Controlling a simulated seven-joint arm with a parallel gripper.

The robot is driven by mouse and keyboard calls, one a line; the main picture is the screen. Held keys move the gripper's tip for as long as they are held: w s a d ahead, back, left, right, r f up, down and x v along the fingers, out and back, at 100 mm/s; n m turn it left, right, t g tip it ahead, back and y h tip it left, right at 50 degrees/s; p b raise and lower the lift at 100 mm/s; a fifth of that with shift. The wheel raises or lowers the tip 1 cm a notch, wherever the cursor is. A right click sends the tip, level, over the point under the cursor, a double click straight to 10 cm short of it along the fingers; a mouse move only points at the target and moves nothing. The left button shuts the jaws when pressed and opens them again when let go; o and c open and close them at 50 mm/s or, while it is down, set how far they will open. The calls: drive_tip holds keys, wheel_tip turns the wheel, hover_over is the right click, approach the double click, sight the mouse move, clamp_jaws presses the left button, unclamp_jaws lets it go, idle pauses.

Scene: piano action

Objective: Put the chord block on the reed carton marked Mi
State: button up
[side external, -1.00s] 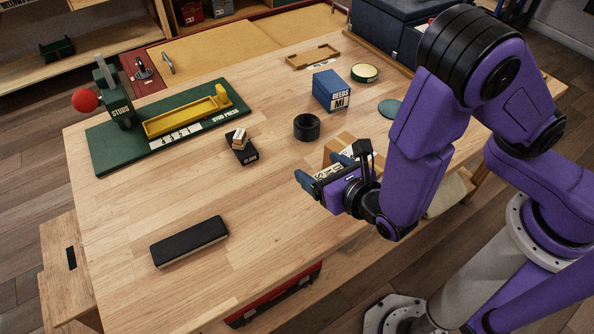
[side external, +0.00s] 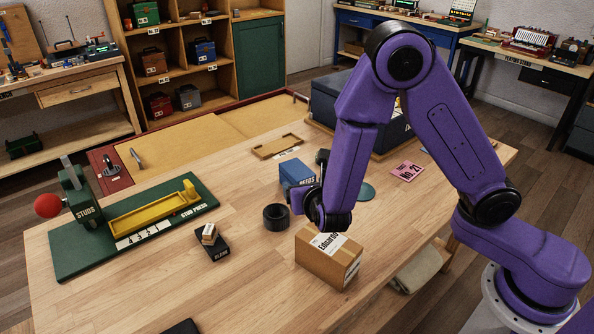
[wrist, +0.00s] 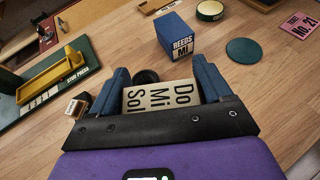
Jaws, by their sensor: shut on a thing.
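The chord block (wrist: 160,97) is a cream block lettered "Do Mi Sol". In the wrist view my gripper (wrist: 160,88) is shut on it, with a blue finger on each side. The reed carton (wrist: 178,36) is a blue box marked "REEDS MI", standing ahead and slightly right of the block, apart from it. In the side view the carton (side external: 296,175) stands on the table just behind my gripper (side external: 314,200), which partly covers it. The block and most of the fingers are hidden by my arm there.
A cardboard box (side external: 328,262) stands below and in front of my gripper. A black ring (side external: 276,217) lies left of the carton, a teal disc (side external: 366,192) to its right. The green stud press (side external: 140,215) and a small black box (side external: 212,247) are farther left.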

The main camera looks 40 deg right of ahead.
drive_tip(key=w+d+r+m+g+h, duration=0.1)
drive_tip(key=w+d+r+m+h, duration=0.15)
drive_tip(key=d, duration=0.45)
drive_tip(key=w+d+r+m+g+h, duration=0.1)
drive_tip(key=w+d+r, duration=0.1)
drive_tip(key=w+d, duration=0.35)
hover_over(298, 165)
drive_tip(key=f, duration=0.9)
drive_tip(key=shift+s+f, duration=0.15)
drive_tip(key=shift+s, duration=0.1)
drive_tip(key=shift+w+f, duration=0.15)
drive_tip(key=shift+f, duration=0.8)
drive_tip(key=shift+w+f, duration=0.15)
drive_tip(key=shift+f, duration=0.8)
drive_tip(key=shift+f, duration=0.15)
drive_tip(key=o, duration=1)
